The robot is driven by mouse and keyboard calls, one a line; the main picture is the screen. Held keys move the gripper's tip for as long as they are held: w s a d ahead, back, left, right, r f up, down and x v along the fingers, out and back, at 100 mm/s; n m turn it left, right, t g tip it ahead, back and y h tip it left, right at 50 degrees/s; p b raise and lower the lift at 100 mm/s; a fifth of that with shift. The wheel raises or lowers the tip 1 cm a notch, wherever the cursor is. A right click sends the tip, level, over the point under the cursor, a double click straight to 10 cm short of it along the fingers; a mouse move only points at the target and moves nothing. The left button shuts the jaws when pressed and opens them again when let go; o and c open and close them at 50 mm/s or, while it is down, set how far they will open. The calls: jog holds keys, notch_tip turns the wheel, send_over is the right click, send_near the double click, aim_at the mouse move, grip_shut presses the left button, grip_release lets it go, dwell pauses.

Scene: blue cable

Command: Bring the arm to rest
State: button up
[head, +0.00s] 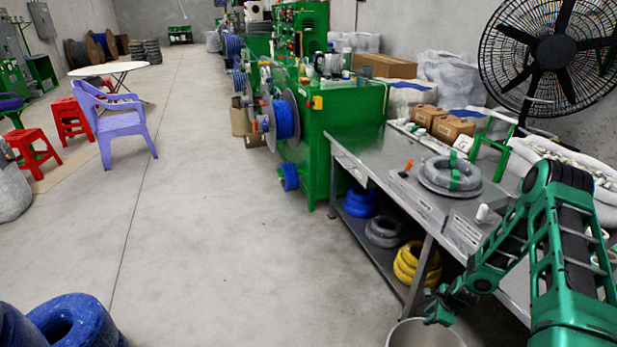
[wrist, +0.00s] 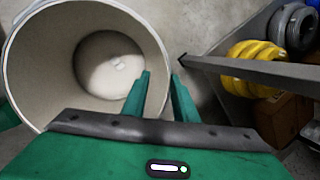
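My arm (head: 560,240) is green and black. It reaches from the right side of the head view down and left past the front of the metal workbench (head: 372,159). My gripper (head: 432,316) is low, in front of the bench and just above a pale bucket (head: 388,338). In the wrist view the two green fingers (wrist: 160,76) stand apart with nothing between them, so it is open and empty. The bucket (wrist: 22,68) shows in the wrist view at upper left, with a small pale patch on its floor.
Yellow coils (head: 408,264), grey coils (head: 383,231) and blue coils (head: 360,201) lie on the lower shelf. A grey coil with green tape (head: 450,174) lies on the bench. Blue coils (head: 72,318) stand at bottom left. The middle floor is clear.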

notch_tip(320, 180, up, 15)
jog(key=w+a+n, duration=0.2)
jog(key=w+n, duration=0.1)
jog(key=n, duration=0.2)
jog(key=s+a+r+n, duration=0.3)
jog(key=s+r+n, duration=0.1)
jog(key=r, duration=0.6)
jog(key=s+a+r+n+h, duration=0.1)
jog(key=s+a+r+n, duration=0.25)
jog(key=r, duration=0.75)
jog(key=s+a+r+n, duration=0.2)
jog(key=s+r+n, duration=0.15)
jog(key=r, duration=0.65)
jog(key=s+a+r+n+t, duration=0.1)
jog(key=s+a+r+n, duration=0.3)
jog(key=s+r+n, duration=0.6)
jog(key=s+d+f+m+g, duration=0.1)
jog(key=s+d+m+g, duration=0.1)
jog(key=s+d+m, duration=0.3)
jog(key=s+d+f+m+g, duration=0.2)
jog(key=s+d+m, duration=0.2)
jog(key=s, duration=1)
jog(key=shift+d+m+g, duration=0.3)
jog(key=shift+d+m, duration=0.1)
jog(key=shift+d, duration=0.75)
